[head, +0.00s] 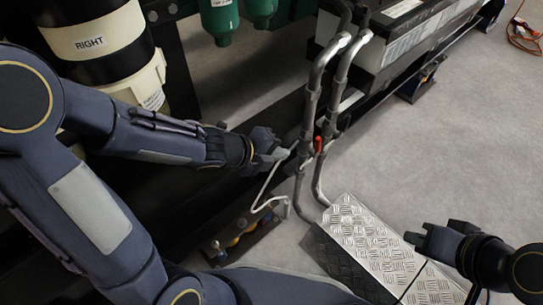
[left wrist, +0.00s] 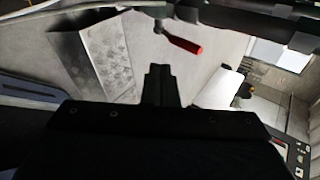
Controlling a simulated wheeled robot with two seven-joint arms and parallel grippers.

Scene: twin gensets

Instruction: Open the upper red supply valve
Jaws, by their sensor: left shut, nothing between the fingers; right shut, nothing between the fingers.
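The red valve handle (head: 318,145) sits on the pair of grey vertical pipes (head: 312,100) in the middle of the head view. In the left wrist view the red lever (left wrist: 183,40) shows near the top, joined to a dark pipe fitting. My left gripper (head: 284,153) is shut and empty, just left of the pipes and apart from the red handle in the head view. Its fingers (left wrist: 160,85) show below the lever in the left wrist view. My right gripper (head: 422,238) is shut and empty at the lower right, over the silver step.
A silver tread-plate step (head: 365,240) stands below the pipes. A thin bent light pipe (head: 265,195) runs near my left gripper. A cylinder labelled RIGHT (head: 92,42) and green canisters (head: 222,20) are behind.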

